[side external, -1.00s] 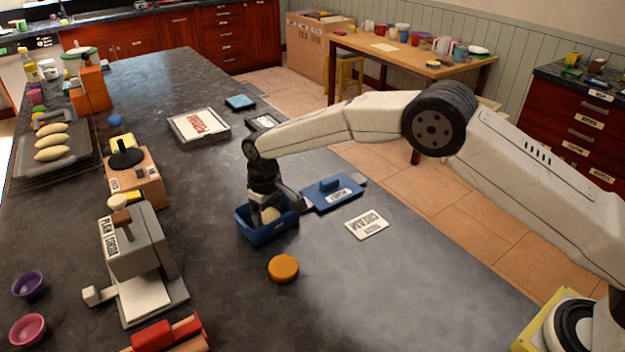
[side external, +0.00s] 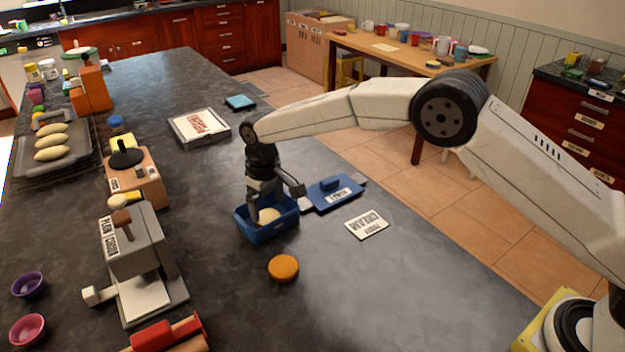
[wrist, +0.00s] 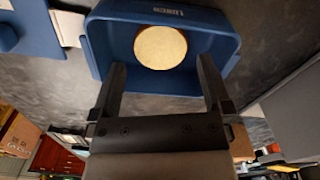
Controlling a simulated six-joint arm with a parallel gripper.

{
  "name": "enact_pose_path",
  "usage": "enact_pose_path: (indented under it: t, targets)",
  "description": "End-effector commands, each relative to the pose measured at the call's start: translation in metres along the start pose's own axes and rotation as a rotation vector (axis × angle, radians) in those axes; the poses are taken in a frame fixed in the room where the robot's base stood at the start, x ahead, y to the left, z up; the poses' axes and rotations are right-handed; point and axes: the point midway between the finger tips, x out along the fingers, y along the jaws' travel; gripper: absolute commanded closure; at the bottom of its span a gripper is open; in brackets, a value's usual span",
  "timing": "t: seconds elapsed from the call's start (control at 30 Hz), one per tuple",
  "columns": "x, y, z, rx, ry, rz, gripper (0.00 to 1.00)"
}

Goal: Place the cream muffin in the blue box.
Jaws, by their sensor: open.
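The cream muffin (side external: 268,215) is a pale round piece lying inside the blue box (side external: 280,233). In the wrist view the cream muffin (wrist: 160,47) sits near the box's labelled wall, and the blue box (wrist: 215,75) surrounds it. My gripper (side external: 265,200) is above the box; in the wrist view my gripper (wrist: 160,72) has its two fingers spread wide, with nothing between them. The fingertips reach over the box's near side, apart from the muffin.
A blue lid (side external: 335,192) with a handle lies right of the box. A white "cream" card (side external: 367,223) and an orange round piece (side external: 283,268) lie nearby. A grey press (side external: 140,260) stands at left. The counter's front right is clear.

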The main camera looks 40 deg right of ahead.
Motion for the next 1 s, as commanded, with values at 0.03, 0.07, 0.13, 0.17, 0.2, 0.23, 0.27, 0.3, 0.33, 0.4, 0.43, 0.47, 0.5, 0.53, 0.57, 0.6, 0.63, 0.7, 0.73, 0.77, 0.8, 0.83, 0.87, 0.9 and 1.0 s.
enact_pose_path:
  t: [0.03, 0.07, 0.13, 0.17, 0.2, 0.23, 0.27, 0.3, 0.33, 0.4, 0.43, 0.47, 0.5, 0.53, 0.57, 0.6, 0.63, 0.7, 0.73, 0.77, 0.8, 0.83, 0.87, 0.9, 1.0]
  targets:
    - [-0.009, 0.000, -0.001, 0.000, 0.004, 0.000, 0.00]
    - [-0.015, 0.000, -0.001, 0.000, 0.003, 0.000, 0.00]
    - [-0.026, 0.000, -0.001, 0.000, 0.004, -0.001, 0.00]
    - [-0.031, 0.000, -0.001, 0.000, 0.003, -0.001, 0.00]
    - [-0.038, 0.000, -0.001, 0.000, 0.004, -0.001, 0.00]
    - [-0.043, 0.000, -0.001, -0.001, 0.003, -0.001, 0.00]
    - [-0.047, 0.000, -0.001, -0.001, 0.002, -0.001, 0.00]
    - [-0.054, 0.000, -0.001, -0.001, 0.003, -0.001, 0.00]
    - [-0.058, 0.000, -0.001, -0.001, 0.003, -0.001, 0.00]
    - [-0.067, 0.000, -0.001, -0.001, 0.002, -0.001, 0.00]
    - [-0.070, 0.000, -0.001, -0.001, 0.002, -0.001, 0.00]
    - [-0.073, 0.000, -0.001, -0.001, 0.002, -0.001, 0.00]
    - [-0.077, 0.000, -0.001, -0.001, 0.001, -0.002, 0.00]
    - [-0.079, 0.000, -0.001, -0.001, 0.001, -0.002, 0.00]
    - [-0.081, 0.000, -0.001, -0.001, 0.001, -0.002, 0.00]
    - [-0.083, 0.000, -0.001, -0.001, 0.001, -0.002, 0.00]
    - [-0.084, 0.000, 0.000, -0.001, 0.001, -0.002, 0.00]
    - [-0.086, 0.000, 0.000, -0.001, 0.000, -0.002, 0.00]
    - [-0.086, 0.000, 0.000, -0.001, 0.000, -0.002, 0.00]
    - [-0.086, 0.000, 0.000, -0.001, -0.001, -0.002, 0.00]
    - [-0.087, 0.000, 0.000, -0.001, -0.001, -0.002, 0.00]
    - [-0.087, 0.000, 0.000, -0.001, -0.001, -0.002, 0.00]
    - [-0.087, 0.000, 0.000, -0.001, -0.001, -0.002, 0.00]
    - [-0.086, 0.000, 0.000, -0.001, -0.001, -0.002, 0.00]
    - [-0.086, 0.000, 0.000, -0.001, -0.001, -0.002, 0.00]
